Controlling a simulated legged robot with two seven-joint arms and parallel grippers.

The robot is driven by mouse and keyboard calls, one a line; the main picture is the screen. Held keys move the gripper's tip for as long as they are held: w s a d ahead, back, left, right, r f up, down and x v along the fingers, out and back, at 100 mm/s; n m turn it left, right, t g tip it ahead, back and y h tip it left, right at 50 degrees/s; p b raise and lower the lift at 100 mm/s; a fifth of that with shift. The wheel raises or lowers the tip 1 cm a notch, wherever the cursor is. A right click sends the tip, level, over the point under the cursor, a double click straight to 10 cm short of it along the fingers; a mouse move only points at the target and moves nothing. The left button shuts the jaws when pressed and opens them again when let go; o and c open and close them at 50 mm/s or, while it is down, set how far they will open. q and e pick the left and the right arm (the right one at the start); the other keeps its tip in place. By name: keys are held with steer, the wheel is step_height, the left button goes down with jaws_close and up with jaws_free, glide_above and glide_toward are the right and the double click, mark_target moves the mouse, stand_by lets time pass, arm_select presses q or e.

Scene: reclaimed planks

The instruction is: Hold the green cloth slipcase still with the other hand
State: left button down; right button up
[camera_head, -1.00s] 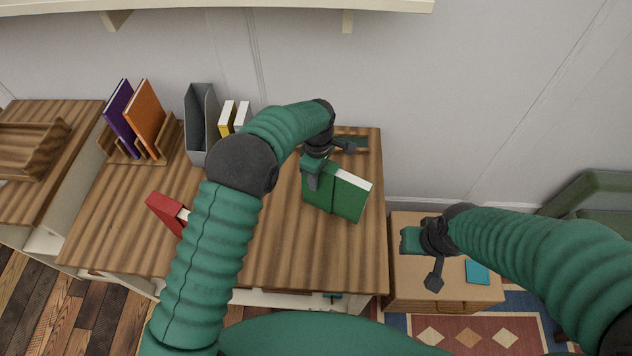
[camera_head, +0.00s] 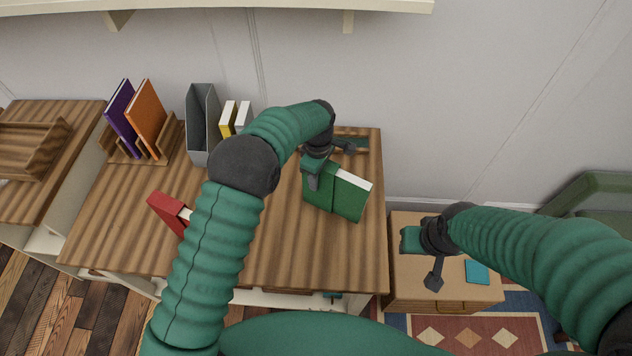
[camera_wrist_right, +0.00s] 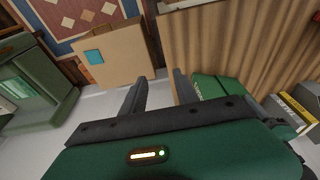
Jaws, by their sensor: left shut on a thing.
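The green cloth slipcase (camera_head: 334,196) stands on the right part of the wooden desk, with a white page-like edge showing along its top right. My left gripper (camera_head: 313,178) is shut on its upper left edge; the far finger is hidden. The green slipcase also shows in the right wrist view (camera_wrist_right: 214,87), beyond the fingers. My right gripper (camera_wrist_right: 160,88) is open and empty, its two fingers apart. In the head view it hangs over the small cabinet, to the right of the slipcase and apart from it.
A red book (camera_head: 168,211) lies partly behind my left arm. A grey file holder (camera_head: 201,125), yellow and white books (camera_head: 236,117) and a rack with purple (camera_head: 121,117) and orange (camera_head: 147,119) books stand at the back. A teal item (camera_head: 477,272) lies on the small cabinet (camera_head: 402,285).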

steer(key=shift+o, duration=0.2)
steer(key=shift+f, duration=0.1)
steer(key=shift+o, duration=1.2)
steer(key=shift+f, duration=0.1)
steer(key=f+m+g+y, duration=0.1)
steer(key=f+m, duration=0.1)
steer(key=a+f+m+g+y, duration=0.1)
steer(key=f+m, duration=0.1)
steer(key=f+m+g+y, duration=0.1)
steer(key=f+m+g, duration=0.1)
steer(key=f, duration=0.1)
steer(key=shift+s+a, duration=0.2)
steer(key=shift+a, duration=0.1)
steer(key=m+t+y, duration=0.9)
steer(key=m+y, duration=0.4)
steer(key=m, duration=0.4)
glide_toward(349, 191)
step_height(349, 191, down, 3)
steer(key=d, duration=0.2)
steer(key=x, duration=1.2)
steer(key=shift+w+r, duration=0.25)
steer(key=shift+r, duration=0.05)
